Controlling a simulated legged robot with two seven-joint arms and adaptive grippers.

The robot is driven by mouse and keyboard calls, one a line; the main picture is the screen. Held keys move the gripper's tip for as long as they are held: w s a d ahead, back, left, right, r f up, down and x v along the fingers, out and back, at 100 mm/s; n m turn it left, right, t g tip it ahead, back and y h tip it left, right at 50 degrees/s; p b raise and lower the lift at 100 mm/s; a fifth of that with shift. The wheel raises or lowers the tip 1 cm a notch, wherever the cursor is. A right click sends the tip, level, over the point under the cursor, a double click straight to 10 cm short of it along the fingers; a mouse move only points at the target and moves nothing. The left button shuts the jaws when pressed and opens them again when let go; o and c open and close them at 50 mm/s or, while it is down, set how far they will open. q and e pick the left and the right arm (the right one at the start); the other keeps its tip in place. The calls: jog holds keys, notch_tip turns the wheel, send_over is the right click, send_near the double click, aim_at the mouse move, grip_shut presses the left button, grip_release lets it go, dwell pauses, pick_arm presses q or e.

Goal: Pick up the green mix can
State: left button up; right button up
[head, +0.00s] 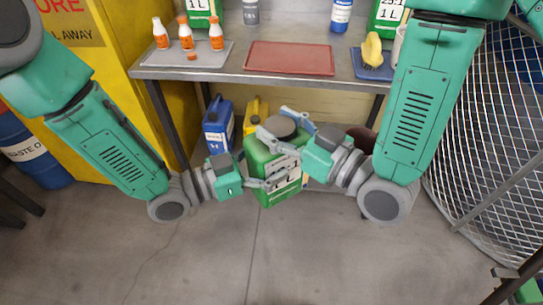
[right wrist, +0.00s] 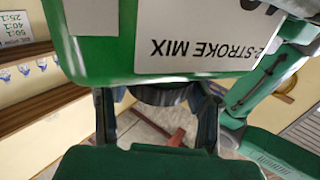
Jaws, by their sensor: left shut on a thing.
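The green mix can (head: 262,165), with a dark cap and a white label, is between my two grippers in front of the bench. In the right wrist view the can (right wrist: 100,45) appears upside down with "2-STROKE MIX" readable. My left gripper (head: 288,172) is shut on the can at its label side, partly covering the label. My right gripper (head: 283,122) is at the can's top, its fingers open on either side of the dark cap (right wrist: 165,95). Whether a finger touches the cap cannot be told.
A blue jug (head: 217,127) and a yellow jug (head: 257,108) stand behind the can, below the metal bench (head: 230,70). The bench holds a grey tray (head: 212,53) with small bottles, a red mat (head: 290,58) and a blue tray (head: 372,70). A wire mesh (head: 480,120) stands at right. Front floor is clear.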

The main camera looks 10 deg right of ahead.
pick_arm(q)
jog(key=shift+w+d+r, duration=0.1)
jog(key=shift+w+r, duration=0.25)
pick_arm(e)
jog(key=o, duration=0.4)
jog(key=shift+s+a+f, duration=0.1)
jog(key=shift+s+a, duration=0.15)
jog(key=shift+s, duration=0.05)
pick_arm(q)
jog(key=shift+s+f, duration=0.1)
jog(key=shift+f, duration=0.05)
jog(key=shift+c, duration=0.3)
pick_arm(e)
jog(key=shift+w+d, duration=0.1)
jog(key=shift+d, duration=0.05)
